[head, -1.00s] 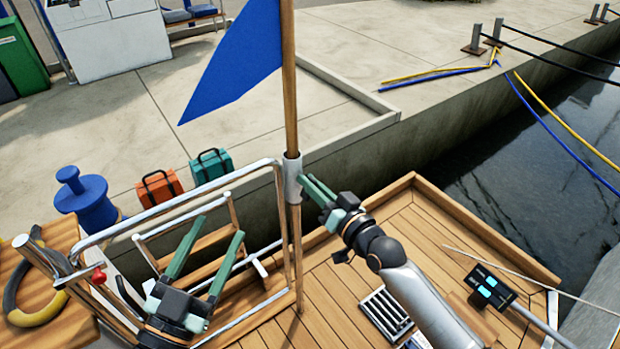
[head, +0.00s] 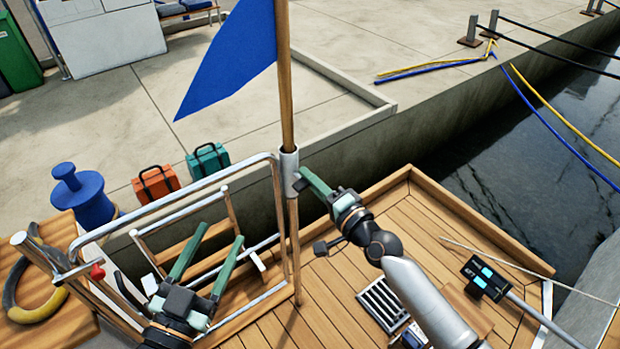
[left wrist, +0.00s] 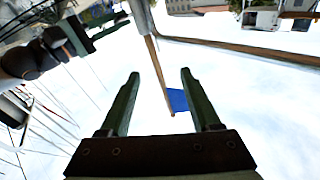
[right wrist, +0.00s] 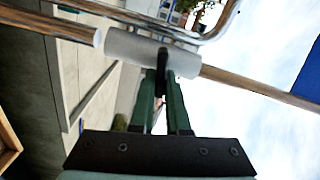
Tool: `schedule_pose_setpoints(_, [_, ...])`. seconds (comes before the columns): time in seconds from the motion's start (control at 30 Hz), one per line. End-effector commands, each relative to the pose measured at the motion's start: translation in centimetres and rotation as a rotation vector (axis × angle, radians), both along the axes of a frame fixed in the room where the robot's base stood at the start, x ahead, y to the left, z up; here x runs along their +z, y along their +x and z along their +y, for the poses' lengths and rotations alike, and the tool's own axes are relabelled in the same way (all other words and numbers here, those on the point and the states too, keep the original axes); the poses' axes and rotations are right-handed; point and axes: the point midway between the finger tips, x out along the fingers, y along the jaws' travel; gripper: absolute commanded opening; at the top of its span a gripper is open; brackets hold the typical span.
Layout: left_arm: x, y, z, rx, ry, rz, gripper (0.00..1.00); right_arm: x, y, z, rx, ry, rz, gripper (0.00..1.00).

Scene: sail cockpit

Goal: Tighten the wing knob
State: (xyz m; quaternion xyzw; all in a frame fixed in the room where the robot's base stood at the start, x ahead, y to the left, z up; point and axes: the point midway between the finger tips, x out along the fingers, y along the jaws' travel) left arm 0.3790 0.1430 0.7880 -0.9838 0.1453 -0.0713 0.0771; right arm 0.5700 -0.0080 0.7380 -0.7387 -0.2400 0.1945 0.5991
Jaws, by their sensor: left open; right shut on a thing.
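The wing knob (right wrist: 183,62) is a dark piece on the side of the white flagpole socket (right wrist: 135,45). In the head view the socket (head: 289,170) grips the wooden pole of the blue flag (head: 232,62) at the rail. My right gripper (right wrist: 168,75) is shut on the knob; in the head view its fingers (head: 309,176) reach the socket from the right and partly hide the knob (head: 300,185). My left gripper (head: 219,234) is open and empty, left of the pole in front of the rail. In the left wrist view its fingers (left wrist: 160,74) stand apart with nothing between them.
A chrome rail (head: 180,205) stands close around my left gripper. A deck grating (head: 383,303) and a black device with cyan buttons (head: 486,277) lie on the wooden deck (head: 430,235). Orange (head: 155,185) and teal (head: 208,161) cases stand on the quay.

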Motion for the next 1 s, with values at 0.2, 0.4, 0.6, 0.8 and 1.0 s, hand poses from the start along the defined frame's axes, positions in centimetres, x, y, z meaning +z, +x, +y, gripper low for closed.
schedule_pose_setpoints(0.2, [0.87, -0.05, -0.04, -0.005, 0.001, -0.031, 0.64, -0.29, -0.02, 0.01, 0.001, 0.104, 0.078, 0.0])
schedule_pose_setpoints(0.4, [1.1, -0.12, -0.07, -0.011, 0.007, -0.046, 0.64, -0.35, -0.01, -0.01, 0.0, 0.159, 0.117, 0.0])
schedule_pose_setpoints(0.6, [1.2, -0.1, -0.06, -0.012, 0.007, -0.05, 0.64, -0.37, -0.02, -0.01, 0.0, 0.181, 0.132, 0.0])
schedule_pose_setpoints(0.8, [1.24, -0.09, -0.06, -0.012, 0.007, -0.051, 0.64, -0.37, -0.02, -0.01, 0.001, 0.184, 0.135, 0.0])
schedule_pose_setpoints(1.0, [1.27, -0.07, -0.06, -0.01, 0.005, -0.051, 0.64, -0.37, -0.02, 0.0, 0.001, 0.184, 0.135, 0.16])
